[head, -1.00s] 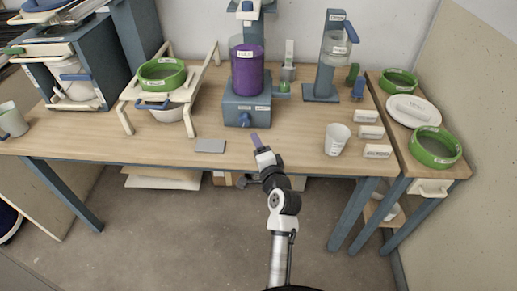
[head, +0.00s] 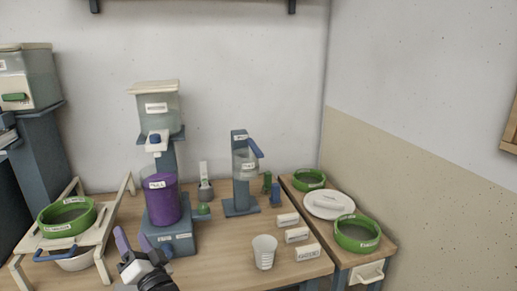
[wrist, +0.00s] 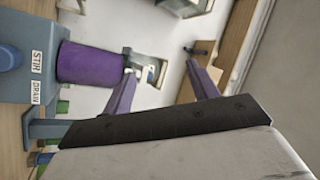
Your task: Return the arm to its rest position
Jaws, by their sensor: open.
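My gripper (head: 134,241) is at the lower left of the head view, in front of the blue mixing stand (head: 172,244). Its two purple fingers are apart with nothing between them. In the wrist view the open fingers (wrist: 163,88) also show empty. A purple bucket (head: 162,205) stands on the stand, behind and to the right of my gripper. The purple bucket (wrist: 90,65) also shows at the left of the wrist view, apart from the fingers. Most of my arm is out of the head view.
A white cup (head: 264,252) and several label blocks (head: 297,235) stand on the table to the right. Green sieves (head: 358,233) are on the side table. A wooden rack with a green sieve (head: 66,217) is at the left. A blue dispenser (head: 241,185) stands behind.

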